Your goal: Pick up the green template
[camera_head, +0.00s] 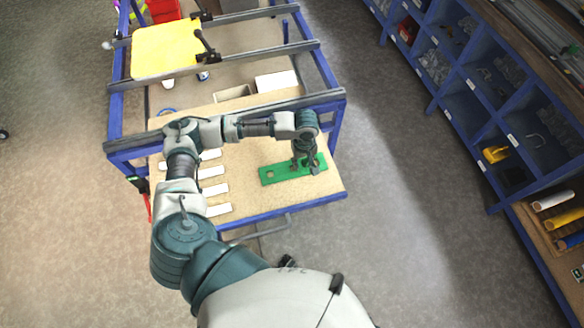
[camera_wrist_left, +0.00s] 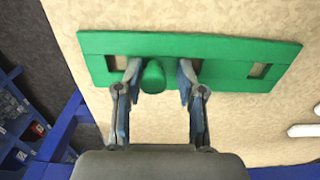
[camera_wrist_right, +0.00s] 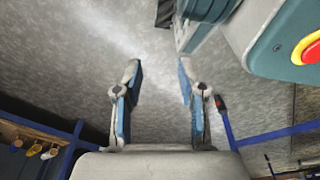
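The green template (camera_head: 284,174) is a flat green bar with cut-outs, lying on the tan board of the blue-framed table. It also shows in the left wrist view (camera_wrist_left: 222,47), with an upright green knob (camera_wrist_left: 153,77) on it. My left gripper (camera_head: 306,163) is over the template. In the left wrist view its two fingers (camera_wrist_left: 158,75) are apart, one on each side of the knob, with a gap on the right side. Whether they touch the template cannot be told. My right gripper (camera_wrist_right: 157,75) is open and empty above the grey floor.
White strips (camera_head: 214,190) lie on the board (camera_head: 243,190) left of the template. A yellow sheet (camera_head: 166,50) rests on the upper rails. Blue shelving (camera_head: 470,90) stands at the right, with free floor between.

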